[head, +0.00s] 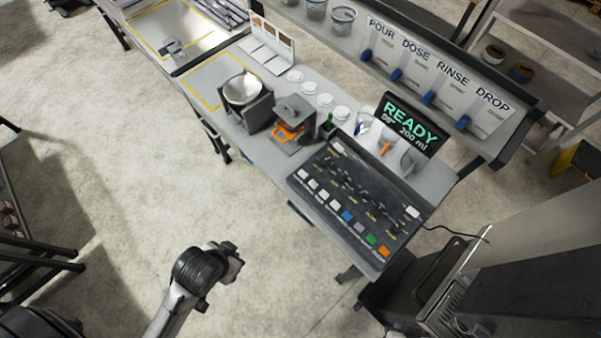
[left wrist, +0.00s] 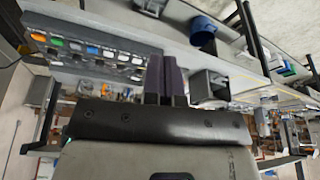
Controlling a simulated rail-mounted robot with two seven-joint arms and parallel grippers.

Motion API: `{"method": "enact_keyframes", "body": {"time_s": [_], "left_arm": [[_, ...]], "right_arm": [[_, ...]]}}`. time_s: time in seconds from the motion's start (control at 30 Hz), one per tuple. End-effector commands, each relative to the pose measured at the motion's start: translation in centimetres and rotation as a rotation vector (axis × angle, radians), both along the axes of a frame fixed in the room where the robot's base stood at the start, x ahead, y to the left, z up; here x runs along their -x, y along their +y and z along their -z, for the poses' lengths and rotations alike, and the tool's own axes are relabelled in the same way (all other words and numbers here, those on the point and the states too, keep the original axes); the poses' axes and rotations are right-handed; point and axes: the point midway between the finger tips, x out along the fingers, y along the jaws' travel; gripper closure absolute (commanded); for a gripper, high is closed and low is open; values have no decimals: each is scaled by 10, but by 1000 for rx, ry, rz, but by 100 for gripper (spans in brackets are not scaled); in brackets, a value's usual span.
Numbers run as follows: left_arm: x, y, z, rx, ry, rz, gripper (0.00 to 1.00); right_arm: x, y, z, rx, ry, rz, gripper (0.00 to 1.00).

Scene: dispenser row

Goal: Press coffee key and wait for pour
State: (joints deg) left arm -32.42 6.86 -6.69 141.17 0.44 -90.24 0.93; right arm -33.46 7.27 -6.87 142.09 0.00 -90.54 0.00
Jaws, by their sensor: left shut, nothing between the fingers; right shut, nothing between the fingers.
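The key panel (head: 350,205) is a dark slab on the counter with a row of white, blue, grey, green and orange keys. It also shows in the left wrist view (left wrist: 85,55). The key labels are too small to read, so I cannot tell the coffee key. A screen (head: 408,125) behind it reads READY and 200 ml. No pour is visible.
A metal bowl (head: 241,90) and a small machine with an orange part (head: 289,130) stand left of the panel. A shelf (head: 425,85) with POUR, DOSE, RINSE and DROP levers runs behind. A dark box (head: 395,295) stands at lower right. The floor (head: 270,225) in front is clear.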

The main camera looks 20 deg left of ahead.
Motion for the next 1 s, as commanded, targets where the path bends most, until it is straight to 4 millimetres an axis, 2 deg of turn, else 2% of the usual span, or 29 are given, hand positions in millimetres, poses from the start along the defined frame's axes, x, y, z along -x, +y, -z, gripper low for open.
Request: {"method": "enact_keyframes", "body": {"time_s": [0.07,0.17,0.27,0.33,0.5,0.6,0.7,0.83,1.0], "left_arm": [[-15,0,12,28,-1,-48,100],[-49,2,36,97,-2,-167,100],[-99,3,64,214,4,-348,100],[-139,3,82,318,15,-496,100],[-232,-3,106,594,72,-843,100],[-278,-11,110,748,126,-1019,100],[-316,-20,108,881,185,-1163,100],[-350,-31,103,1007,259,-1298,100],[-373,-41,98,1093,320,-1391,100]], "right_arm": [[0,0,2,1,0,-1,100],[0,0,5,1,-1,-1,100],[-1,0,9,1,-1,0,100],[-1,0,12,-1,-2,1,100],[-2,1,17,-5,-3,4,100],[-2,2,20,-8,-4,5,100],[-2,3,22,-9,-4,7,100],[-2,3,24,-11,-5,7,100],[-2,3,26,-11,-5,7,100]]}}
